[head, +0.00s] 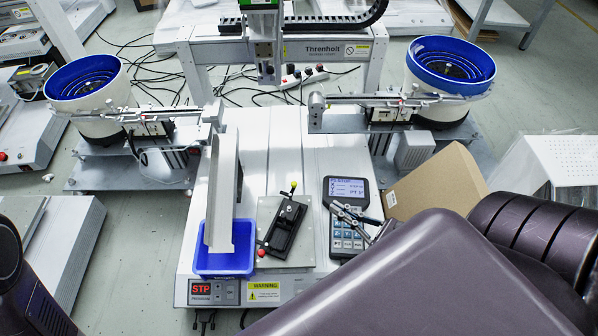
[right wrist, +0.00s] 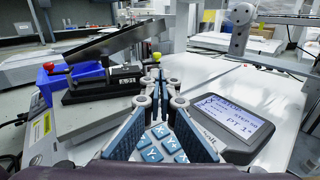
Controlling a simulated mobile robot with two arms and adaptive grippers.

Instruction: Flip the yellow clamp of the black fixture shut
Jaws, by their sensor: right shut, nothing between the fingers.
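The black fixture (head: 285,229) sits on a grey plate at the front of the white machine table. Its yellow clamp knob (head: 284,194) is at the far end, and a red knob (head: 261,252) is at the near left corner. In the right wrist view the fixture (right wrist: 103,85) lies ahead and left, with the yellow knob (right wrist: 157,57) raised just beyond my fingertips. My right gripper (head: 337,209) is shut and empty, right of the fixture and above the keypad device, apart from the clamp. In the right wrist view its fingers (right wrist: 153,75) meet. My left gripper is out of view.
The keypad device (head: 341,190) stands right of the fixture, partly under my gripper. A blue bin (head: 224,263) with a grey chute (head: 221,200) is on the left. A cardboard box (head: 437,180) is at right. White table surface behind the fixture is clear.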

